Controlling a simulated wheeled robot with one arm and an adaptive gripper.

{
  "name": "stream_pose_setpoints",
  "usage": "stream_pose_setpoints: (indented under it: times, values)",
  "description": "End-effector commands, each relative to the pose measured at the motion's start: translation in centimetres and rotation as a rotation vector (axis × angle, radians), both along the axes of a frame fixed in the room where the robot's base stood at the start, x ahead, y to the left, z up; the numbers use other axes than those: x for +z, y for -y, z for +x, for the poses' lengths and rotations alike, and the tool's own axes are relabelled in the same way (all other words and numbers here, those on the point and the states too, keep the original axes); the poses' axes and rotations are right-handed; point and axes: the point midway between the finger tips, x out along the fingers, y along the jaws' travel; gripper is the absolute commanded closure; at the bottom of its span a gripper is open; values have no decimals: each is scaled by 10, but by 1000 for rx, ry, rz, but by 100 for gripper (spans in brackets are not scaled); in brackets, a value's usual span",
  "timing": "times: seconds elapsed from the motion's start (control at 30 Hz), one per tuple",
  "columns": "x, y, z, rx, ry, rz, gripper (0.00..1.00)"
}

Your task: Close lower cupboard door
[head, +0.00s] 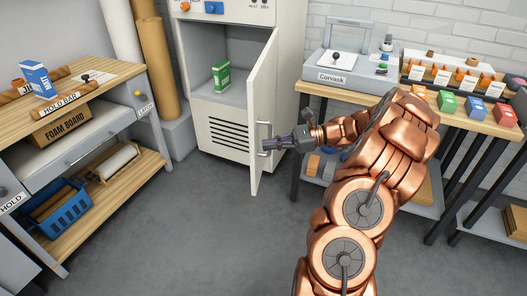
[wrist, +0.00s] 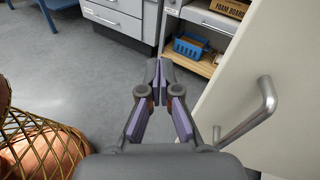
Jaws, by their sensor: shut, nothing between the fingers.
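The lower cupboard door (head: 260,115) is a cream panel hinged on the right side of the cupboard (head: 222,131) and stands open toward me. Inside the open compartment a green box (head: 221,76) stands on the floor. The door's metal bar handle (head: 264,137) shows near its free edge; in the wrist view the handle (wrist: 262,110) is to the right of my fingers. My gripper (head: 270,146) is shut and empty, beside the handle and the door's free edge. In the wrist view my gripper (wrist: 158,75) has its fingertips together. I cannot tell whether it touches the door.
A wooden workbench (head: 110,77) with a blue basket (head: 60,209) below stands left. A table with a Corvask machine (head: 345,75) and coloured boxes stands right, behind my arm. The grey floor (head: 190,225) before the cupboard is clear.

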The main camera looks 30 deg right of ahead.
Motion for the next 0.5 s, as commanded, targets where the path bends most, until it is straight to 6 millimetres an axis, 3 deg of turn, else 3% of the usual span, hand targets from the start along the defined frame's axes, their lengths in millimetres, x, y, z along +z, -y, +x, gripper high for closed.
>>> stream_pose_setpoints:
  times: [0.03,0.1,0.2,0.33,0.5]
  values:
    - [-18,25,-1,-58,-10,37,100]
    - [-31,54,-4,-125,-20,81,100]
    - [-47,85,-10,-199,-31,138,100]
    - [-59,114,-17,-262,-37,180,100]
    - [-65,125,-20,-294,-40,201,100]
